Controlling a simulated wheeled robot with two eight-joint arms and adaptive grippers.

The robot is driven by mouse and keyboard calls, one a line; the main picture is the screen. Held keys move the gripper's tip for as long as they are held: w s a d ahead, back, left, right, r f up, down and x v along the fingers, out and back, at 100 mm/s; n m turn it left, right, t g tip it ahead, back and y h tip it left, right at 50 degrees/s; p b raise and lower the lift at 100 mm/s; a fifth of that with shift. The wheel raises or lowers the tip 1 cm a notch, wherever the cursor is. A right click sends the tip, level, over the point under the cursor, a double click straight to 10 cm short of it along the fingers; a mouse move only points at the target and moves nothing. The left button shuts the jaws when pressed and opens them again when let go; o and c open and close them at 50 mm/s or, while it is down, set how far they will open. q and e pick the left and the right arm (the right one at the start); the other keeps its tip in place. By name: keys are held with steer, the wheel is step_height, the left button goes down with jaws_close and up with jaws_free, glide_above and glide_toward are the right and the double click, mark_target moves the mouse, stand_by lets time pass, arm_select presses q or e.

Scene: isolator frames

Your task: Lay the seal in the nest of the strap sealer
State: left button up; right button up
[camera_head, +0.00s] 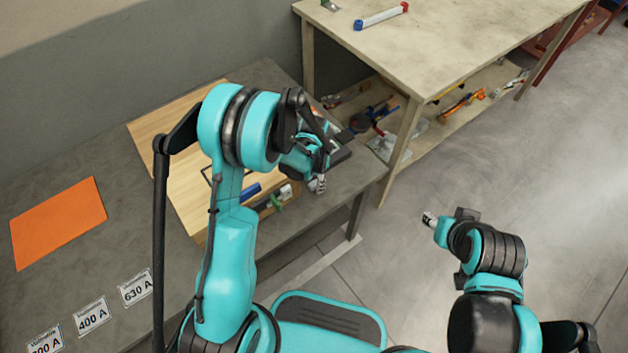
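My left gripper (318,184) points down at the right end of the grey bench, beside a wooden board (183,122). Its fingers are small and partly hidden by my arm, so I cannot tell whether they are open or hold anything. A dark device (342,156) lies behind it on the bench; I cannot tell whether this is the strap sealer. I cannot make out a seal or a nest. A blue part (250,192) and a small green part (279,200) sit at the board's front edge. My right gripper (430,219) is over the open floor, away from the bench.
An orange sheet (58,222) and several labels, one reading 630 A (136,288), lie on the left of the grey bench (110,225). A taller pale table (450,40) with a tube (381,17) on top and tools on its lower shelf stands behind. The floor at right is clear.

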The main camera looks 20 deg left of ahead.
arm_select(q)
steer(key=shift+r, duration=0.15)
step_height(320, 180, up, 11)
steer(key=p, duration=0.5)
step_height(320, 180, up, 12)
steer(key=n+t, duration=0.3)
glide_above(314, 184)
steer(key=s+a, duration=0.1)
steer(key=s, duration=0.5)
steer(key=s+a+r+n+t, duration=0.1)
steer(key=s+r+n+t, duration=0.3)
steer(key=s, duration=0.6)
steer(key=shift+s+a+r+n, duration=0.3)
steer(key=shift+s+a+r, duration=0.1)
steer(key=shift+r, duration=0.2)
